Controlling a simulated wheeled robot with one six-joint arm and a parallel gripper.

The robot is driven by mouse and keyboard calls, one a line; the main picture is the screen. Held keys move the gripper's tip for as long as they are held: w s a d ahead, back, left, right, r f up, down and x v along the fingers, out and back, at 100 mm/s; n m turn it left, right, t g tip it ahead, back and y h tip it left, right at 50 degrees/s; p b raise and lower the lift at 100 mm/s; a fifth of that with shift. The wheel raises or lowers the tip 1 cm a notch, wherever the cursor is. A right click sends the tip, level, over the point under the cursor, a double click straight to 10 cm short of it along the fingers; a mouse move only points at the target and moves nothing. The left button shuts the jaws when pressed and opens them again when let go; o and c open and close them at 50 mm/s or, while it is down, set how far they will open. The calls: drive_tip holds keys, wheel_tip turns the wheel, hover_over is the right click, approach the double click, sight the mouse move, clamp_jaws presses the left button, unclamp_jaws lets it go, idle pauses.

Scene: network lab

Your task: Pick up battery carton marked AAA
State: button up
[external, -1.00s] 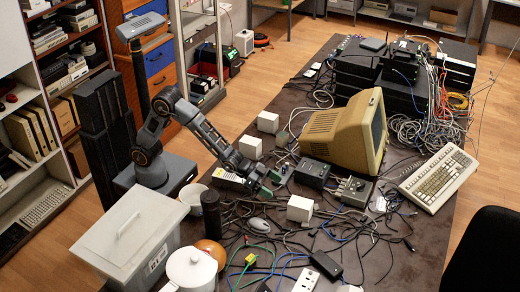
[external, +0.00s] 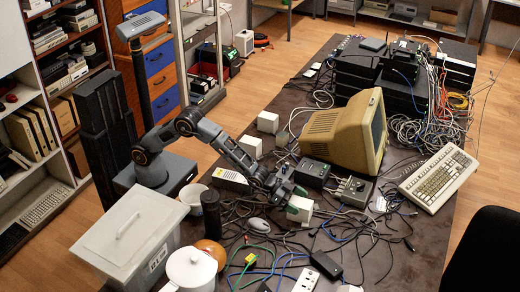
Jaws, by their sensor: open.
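Three small white cartons stand on the dark table: one at the back (external: 268,122), one below it (external: 250,146), and one nearer the front (external: 305,208). No AAA mark is legible on any of them, so I cannot tell which is the marked one. My gripper (external: 296,199) is open at the front carton. Its dark, greenish fingers overlap the carton's upper left part and hide some of it. I cannot tell whether they touch it.
A beige monitor (external: 338,135) and a dark box (external: 312,173) stand behind the front carton. A switch box (external: 353,191) is to its right. A mouse (external: 257,224), many loose cables and a power strip (external: 305,281) lie around it. A grey lidded bin (external: 130,235) stands front left.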

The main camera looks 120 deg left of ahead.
drive_tip(key=shift+w+f, duration=0.1)
drive_tip(key=shift+w, duration=0.15)
drive_tip(key=c, duration=1)
drive_tip(key=shift+c, duration=0.6)
